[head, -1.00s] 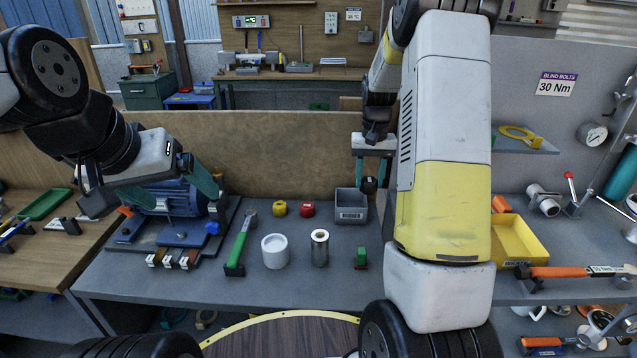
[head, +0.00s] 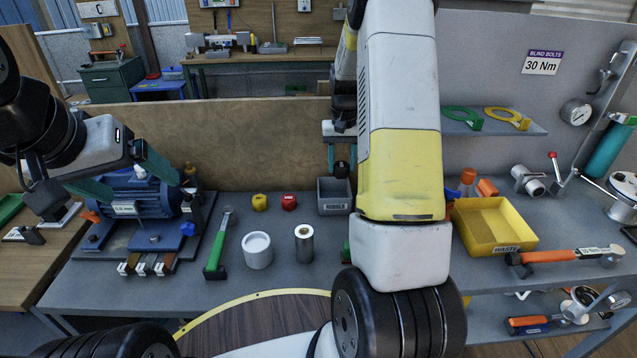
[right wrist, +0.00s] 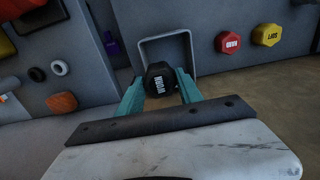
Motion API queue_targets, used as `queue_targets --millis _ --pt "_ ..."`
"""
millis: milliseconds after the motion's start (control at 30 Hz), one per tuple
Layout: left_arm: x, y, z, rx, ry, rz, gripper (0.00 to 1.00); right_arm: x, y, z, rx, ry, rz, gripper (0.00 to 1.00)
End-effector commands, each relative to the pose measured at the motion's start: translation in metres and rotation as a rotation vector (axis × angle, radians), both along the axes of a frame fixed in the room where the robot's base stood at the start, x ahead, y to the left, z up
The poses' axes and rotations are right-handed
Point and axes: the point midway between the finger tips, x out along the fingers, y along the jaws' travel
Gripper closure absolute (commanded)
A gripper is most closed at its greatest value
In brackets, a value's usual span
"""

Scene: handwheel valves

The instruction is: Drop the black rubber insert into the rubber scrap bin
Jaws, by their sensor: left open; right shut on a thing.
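The black rubber insert (head: 341,169) is between the fingers of my right gripper (head: 341,174), which is shut on it. In the right wrist view the insert (right wrist: 159,80) shows white lettering that seems to read WORN. A small grey open-topped bin (head: 334,208) stands at the back of the bench. The insert is above it, near its right half in the head view. The bin rim (right wrist: 165,38) shows just beyond the insert in the right wrist view; its label is too small to read. My left gripper (head: 135,183) is open and empty near the blue motor.
Red (head: 289,202) and yellow (head: 260,202) knobs stand left of the grey bin. A yellow bin marked WASTE (head: 500,249) is right of my right arm, which hides part of the bench.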

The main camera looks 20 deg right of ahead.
Motion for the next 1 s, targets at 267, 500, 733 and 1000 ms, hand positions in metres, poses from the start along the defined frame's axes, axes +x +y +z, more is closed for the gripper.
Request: queue_targets --millis 267,500,733,1000 --pt "0.000 0.000 0.000 0.000 0.000 0.000 0.12 0.000 0.000 -0.003 0.000 0.000 0.000 1.00" --pt "0.000 0.000 0.000 0.000 0.000 0.000 0.12 0.000 0.000 -0.003 0.000 0.000 0.000 0.32" --pt "0.000 0.000 0.000 0.000 0.000 0.000 0.12 0.000 0.000 -0.002 0.000 0.000 0.000 0.32" --pt "0.000 0.000 0.000 0.000 0.000 0.000 0.12 0.001 0.000 0.031 0.000 -0.004 0.000 0.32"
